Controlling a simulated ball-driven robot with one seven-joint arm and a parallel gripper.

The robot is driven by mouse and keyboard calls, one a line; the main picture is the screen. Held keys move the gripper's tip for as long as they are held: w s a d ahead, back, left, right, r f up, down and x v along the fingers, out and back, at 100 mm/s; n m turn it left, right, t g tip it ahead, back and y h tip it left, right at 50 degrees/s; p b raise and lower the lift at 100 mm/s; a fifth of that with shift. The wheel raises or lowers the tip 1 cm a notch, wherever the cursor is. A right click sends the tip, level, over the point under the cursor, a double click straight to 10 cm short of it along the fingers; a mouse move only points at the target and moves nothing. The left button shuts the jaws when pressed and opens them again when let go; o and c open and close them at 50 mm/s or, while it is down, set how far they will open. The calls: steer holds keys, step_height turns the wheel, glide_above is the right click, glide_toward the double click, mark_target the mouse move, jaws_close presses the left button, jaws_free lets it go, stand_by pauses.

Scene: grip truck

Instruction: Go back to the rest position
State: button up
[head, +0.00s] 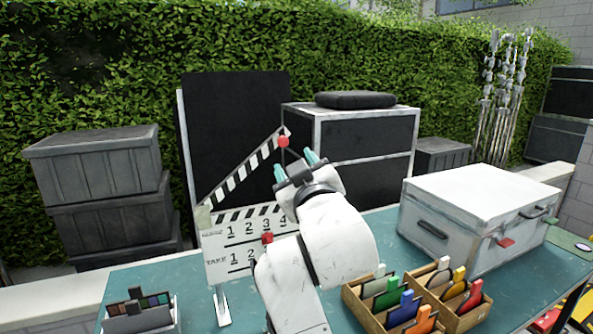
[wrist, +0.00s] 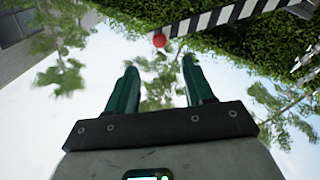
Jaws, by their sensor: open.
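My gripper (head: 297,164) is raised in front of the clapperboard, its teal fingers apart and pointing up and away. In the wrist view my gripper (wrist: 159,84) is open, with nothing between its fingers but sky and leaves. The clapperboard (head: 214,246) stands upright on the table, its striped top stick lifted at a steep angle. A red ball (head: 283,142) sits at the stick's upper end, close to my fingertips in the picture; it also shows beyond the fingers in the wrist view (wrist: 159,40). My arm hides the board's right part.
The teal table (head: 376,225) holds a white case (head: 470,205) at right, a wooden divided box (head: 376,321) with coloured tabs at front, and a small tray (head: 172,322) at front left. Dark crates (head: 95,165) and a black-panelled case (head: 365,140) stand behind, before a hedge.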

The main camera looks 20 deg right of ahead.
stand_by(0.5)
steer(key=s+d+f+m+g, duration=0.1)
steer(key=s+d+f+g, duration=0.2)
steer(key=f, duration=0.8)
steer(key=s+f+m+g, duration=0.1)
steer(key=s+f+g, duration=0.2)
steer(key=s+f, duration=0.5)
steer(key=s+d+f+g, duration=0.2)
steer(key=f+g, duration=0.1)
steer(key=f, duration=1)
steer(key=s+f+g+y, duration=0.1)
steer(key=s+f+g, duration=0.2)
steer(key=s, duration=0.6)
steer(key=s+f+m+g+y, duration=0.1)
steer(key=s+f+g, duration=0.2)
steer(key=s+f, duration=0.5)
steer(key=s+d+f+m+g, duration=0.1)
steer(key=s+f+g, duration=0.2)
steer(key=s, duration=0.9)
step_height(320, 180, down, 3)
steer(key=shift+r+y, duration=0.2)
steer(key=shift+y, duration=0.2)
steer(key=shift+w, duration=0.1)
steer(key=shift+c, duration=0.5)
